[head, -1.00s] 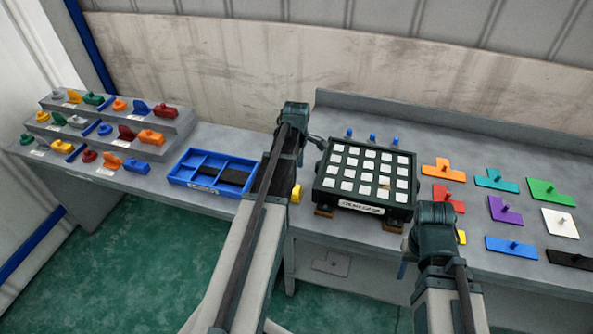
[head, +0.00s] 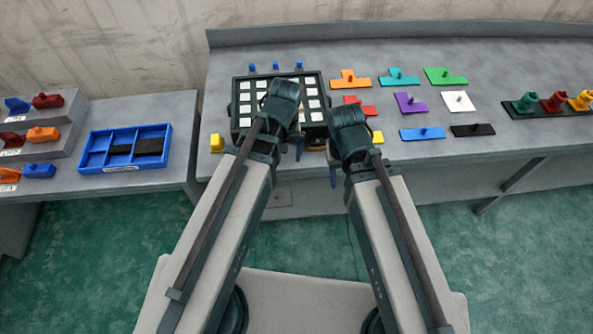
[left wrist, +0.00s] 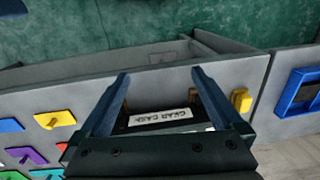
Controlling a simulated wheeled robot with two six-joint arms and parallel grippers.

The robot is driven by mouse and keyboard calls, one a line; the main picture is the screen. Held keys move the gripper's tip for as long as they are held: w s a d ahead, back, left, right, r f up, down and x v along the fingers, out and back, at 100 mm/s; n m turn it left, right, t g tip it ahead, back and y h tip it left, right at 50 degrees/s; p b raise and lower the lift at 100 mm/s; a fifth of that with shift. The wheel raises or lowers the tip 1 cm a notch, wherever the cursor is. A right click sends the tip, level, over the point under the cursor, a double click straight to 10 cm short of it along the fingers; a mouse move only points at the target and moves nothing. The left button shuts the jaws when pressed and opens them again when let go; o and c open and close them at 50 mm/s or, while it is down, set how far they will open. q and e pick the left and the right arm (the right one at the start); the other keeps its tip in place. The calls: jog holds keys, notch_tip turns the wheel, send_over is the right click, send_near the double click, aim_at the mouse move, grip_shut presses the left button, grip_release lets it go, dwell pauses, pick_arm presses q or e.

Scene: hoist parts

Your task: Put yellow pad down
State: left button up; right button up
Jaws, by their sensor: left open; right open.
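The yellow pad (head: 377,137) lies on the bench right of the black gear case (head: 238,122), partly hidden by my right wrist. In the left wrist view the yellow pad (left wrist: 54,119) lies flat with a small knob on top. My left gripper (left wrist: 160,76) is open and empty, with the case's labelled front showing between its fingers. In the head view my left gripper (head: 300,148) is over the front right of the case. My right gripper (head: 333,150) is open at the case's right front, beside the pad; its fingers are mostly hidden.
A yellow block (head: 217,142) stands left of the case. Several coloured pads, such as the blue one (head: 422,133), lie to the right. A blue tray (head: 126,148) is on the left bench. Green floor lies in front.

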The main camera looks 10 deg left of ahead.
pick_arm(q)
jog(key=s+d+m, duration=0.5)
jog(key=m, duration=0.1)
jog(key=shift+s, duration=0.3)
dwell(1.0)
